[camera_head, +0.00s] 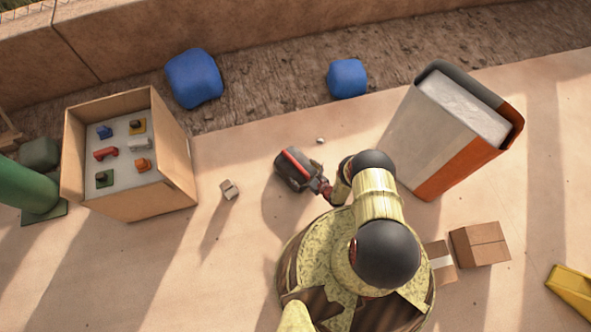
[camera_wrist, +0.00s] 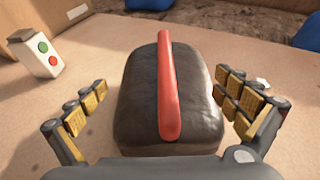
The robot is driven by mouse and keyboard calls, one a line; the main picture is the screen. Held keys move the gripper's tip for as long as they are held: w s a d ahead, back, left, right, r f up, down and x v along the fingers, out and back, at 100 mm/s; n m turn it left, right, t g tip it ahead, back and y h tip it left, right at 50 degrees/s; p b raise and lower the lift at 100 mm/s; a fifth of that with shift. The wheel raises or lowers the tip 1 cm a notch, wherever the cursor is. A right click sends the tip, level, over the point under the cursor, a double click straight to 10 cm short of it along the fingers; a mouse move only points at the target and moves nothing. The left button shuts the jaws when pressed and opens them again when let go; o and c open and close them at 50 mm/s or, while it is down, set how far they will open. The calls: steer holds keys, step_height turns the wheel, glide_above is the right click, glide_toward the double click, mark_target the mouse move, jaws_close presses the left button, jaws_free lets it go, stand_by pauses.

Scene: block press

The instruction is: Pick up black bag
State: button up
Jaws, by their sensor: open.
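The black bag (camera_wrist: 195,95) has a red strip or handle (camera_wrist: 168,85) along its top. In the wrist view it sits in the middle, between the two fingers of my gripper (camera_wrist: 168,112). The fingers are spread, one on each side of the bag, with a gap of floor showing beside each. In the head view the bag (camera_head: 291,171) lies on the tan ground just left of my gripper (camera_head: 322,186). The underside of the bag is hidden.
A box with a panel of coloured pieces (camera_head: 180,180) stands at left. Blue lumps (camera_head: 347,78) lie behind. A large grey and orange bin (camera_head: 455,160) and a cardboard box (camera_head: 480,243) are at right.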

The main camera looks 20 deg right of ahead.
mark_target(297, 166)
steer(key=shift+b+x, duration=1.15)
steer(key=shift+x, duration=1.9)
steer(key=shift+w+r, duration=0.1)
steer(key=shift+r, duration=0.05)
steer(key=shift+c, duration=1.2)
